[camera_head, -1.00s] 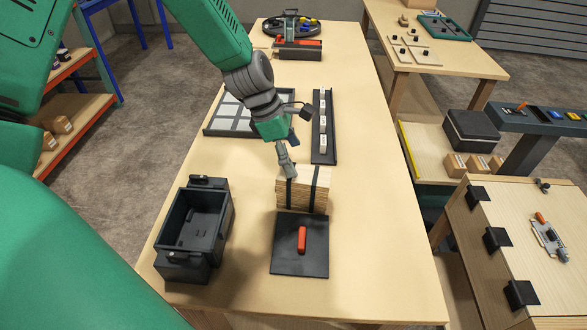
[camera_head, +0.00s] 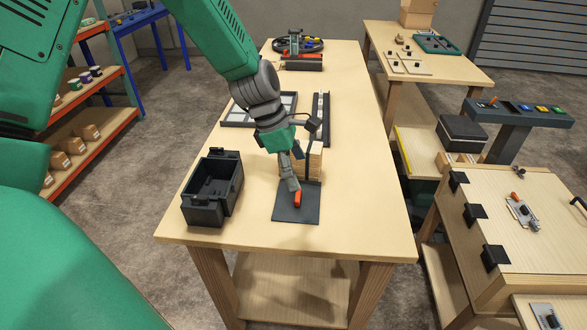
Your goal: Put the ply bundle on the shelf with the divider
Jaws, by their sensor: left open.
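The ply bundle (camera_head: 315,165), a pale wood stack with a dark strap, stands on the workbench behind a flat black plate (camera_head: 307,213) with an orange handle (camera_head: 297,199). My left gripper (camera_head: 293,186) is open, pointing down just above the orange handle and in front of the bundle's left part, which it partly hides. I cannot tell whether it touches the handle. An orange-framed rack (camera_head: 110,75) with wooden shelves stands at the far left. I cannot make out a divider on its shelves. My right gripper is out of view.
A black open bin (camera_head: 213,187) stands left of the plate. A grey-celled tray (camera_head: 240,112) and a narrow black rail (camera_head: 322,108) lie behind the bundle. The bench has a lower shelf (camera_head: 290,285).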

